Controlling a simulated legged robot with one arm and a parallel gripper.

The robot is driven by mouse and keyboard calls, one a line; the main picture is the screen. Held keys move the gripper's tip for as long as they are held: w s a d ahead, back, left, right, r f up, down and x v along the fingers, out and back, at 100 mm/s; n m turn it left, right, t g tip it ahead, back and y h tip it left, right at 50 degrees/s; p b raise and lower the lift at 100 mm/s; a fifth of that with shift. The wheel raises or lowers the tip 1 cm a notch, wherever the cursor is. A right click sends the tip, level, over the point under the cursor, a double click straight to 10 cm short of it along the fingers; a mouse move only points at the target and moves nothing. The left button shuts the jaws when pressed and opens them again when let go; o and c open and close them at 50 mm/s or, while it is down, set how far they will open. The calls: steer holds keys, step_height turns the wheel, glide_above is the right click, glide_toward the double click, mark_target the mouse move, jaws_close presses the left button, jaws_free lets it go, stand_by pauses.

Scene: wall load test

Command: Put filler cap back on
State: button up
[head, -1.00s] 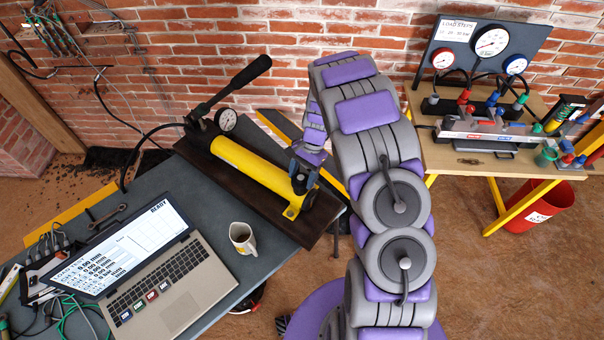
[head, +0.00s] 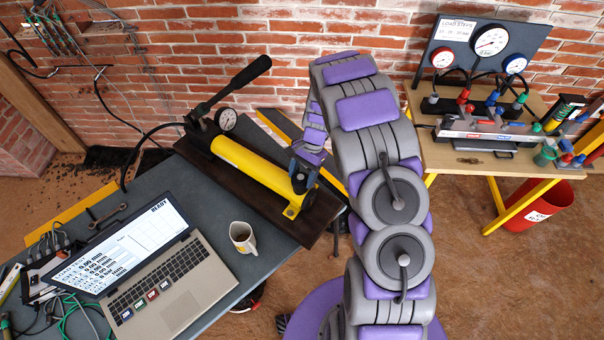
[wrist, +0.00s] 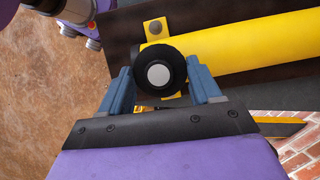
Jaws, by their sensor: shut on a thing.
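The hand pump has a yellow cylinder (head: 250,168) on a dark board, with a black lever and a round gauge (head: 226,119). In the wrist view the cylinder (wrist: 240,50) runs across the upper right. My gripper (wrist: 160,80) has its blue fingers on both sides of a black round cap (wrist: 160,74) with a pale centre, and is shut on it. The cap lies in front of the cylinder's near end, over its yellow bracket. I cannot tell whether it touches the pump. In the head view my gripper (head: 299,185) is at that end of the pump.
An open laptop (head: 150,270) and a mug (head: 242,237) stand on the grey bench (head: 140,190) left of the pump. A gauge panel (head: 490,45) stands on a wooden table to the right, with a red bucket (head: 535,205) below. A brick wall is behind.

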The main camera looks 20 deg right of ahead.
steer(key=o, duration=1.1)
steer(key=shift+o, duration=0.7)
steer(key=shift+r+p, duration=1.35)
steer(key=shift+r, duration=2.15)
jaws_close()
